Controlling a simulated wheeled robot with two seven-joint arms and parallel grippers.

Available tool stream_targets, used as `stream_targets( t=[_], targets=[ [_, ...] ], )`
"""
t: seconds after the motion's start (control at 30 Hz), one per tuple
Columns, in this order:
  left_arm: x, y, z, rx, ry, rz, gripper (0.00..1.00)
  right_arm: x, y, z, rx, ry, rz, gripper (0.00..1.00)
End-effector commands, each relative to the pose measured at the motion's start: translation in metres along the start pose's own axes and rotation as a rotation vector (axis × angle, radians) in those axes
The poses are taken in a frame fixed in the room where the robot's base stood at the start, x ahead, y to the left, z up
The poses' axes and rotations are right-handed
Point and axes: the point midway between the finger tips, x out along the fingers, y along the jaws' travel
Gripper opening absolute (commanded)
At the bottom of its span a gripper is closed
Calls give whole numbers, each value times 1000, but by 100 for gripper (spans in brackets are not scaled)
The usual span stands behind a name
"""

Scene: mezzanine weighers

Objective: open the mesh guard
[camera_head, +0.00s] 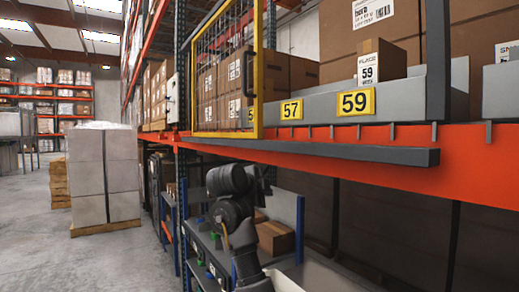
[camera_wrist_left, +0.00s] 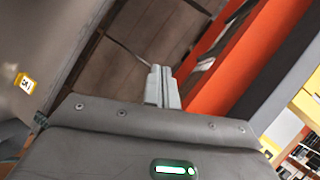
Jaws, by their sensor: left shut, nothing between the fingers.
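The mesh guard (camera_head: 257,72) is a yellow frame with wire mesh, standing upright on the rack's front above the orange beam. A dark upright handle (camera_head: 249,75) is on its right side. Brown boxes show through the mesh. My left arm (camera_head: 232,212) is below the beam, lower than the guard; its fingertips cannot be made out in the head view. In the left wrist view, my left gripper (camera_wrist_left: 163,72) has its fingers together and empty, with the orange beam (camera_wrist_left: 225,65) beyond. A yellow strip (camera_wrist_left: 308,98) at the right edge may be the guard's frame. My right gripper is out of view.
A grey rail (camera_head: 320,152) juts along the orange beam (camera_head: 470,155) in front of the guard. Yellow plates 57 (camera_head: 291,110) and 59 (camera_head: 355,102) are to its right. Blue-framed shelving (camera_head: 300,225) stands below. A wrapped pallet load (camera_head: 103,175) stands left, beside open floor.

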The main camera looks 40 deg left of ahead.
Motion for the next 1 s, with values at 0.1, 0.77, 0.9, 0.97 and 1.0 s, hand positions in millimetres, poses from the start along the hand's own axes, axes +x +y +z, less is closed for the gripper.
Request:
stream_targets(
  t=[0.1,0.77,0.9,0.97,1.0],
  targets=[
    [-46,-81,-11,99,91,-103,0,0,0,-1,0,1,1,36],
    [-146,-200,-31,343,245,-314,0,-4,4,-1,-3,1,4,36],
    [-132,-207,-37,343,245,-311,0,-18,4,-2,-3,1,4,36],
    [-122,-211,-40,343,246,-311,0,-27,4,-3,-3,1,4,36],
    [-115,-213,-43,344,246,-309,0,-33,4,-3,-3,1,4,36]
  ],
)
